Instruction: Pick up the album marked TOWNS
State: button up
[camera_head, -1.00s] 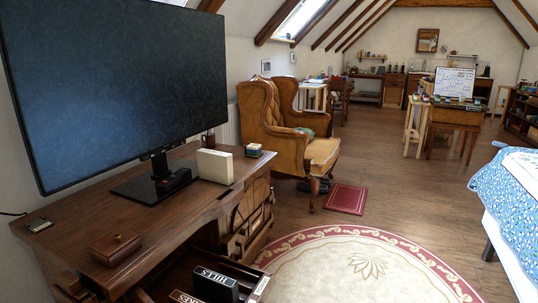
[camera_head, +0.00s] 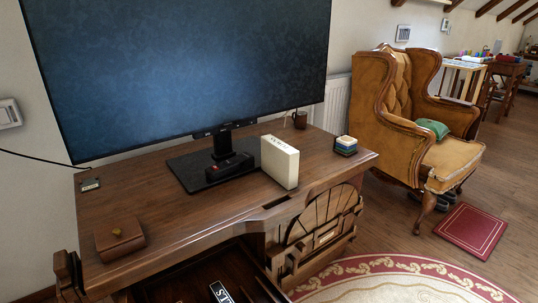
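No album that reads TOWNS can be made out. An open drawer (camera_head: 190,275) under the desk shows at the bottom edge. In it, a dark album (camera_head: 222,293) with white letters is cut off by the frame, and its word cannot be read in full. A cream, box-like item (camera_head: 280,162) stands upright on the desk, with faint marks on its front too small to read. My gripper is not in view.
The wooden desk (camera_head: 150,190) carries a large monitor (camera_head: 190,70), a small brown box (camera_head: 118,238), a mug (camera_head: 300,119) and a small stack (camera_head: 346,145). An armchair (camera_head: 400,120) stands right.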

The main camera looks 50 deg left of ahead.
aim_at(280, 160)
jog(key=u, duration=0.8)
jog(key=i, duration=0.9)
jog(key=u, duration=0.85)
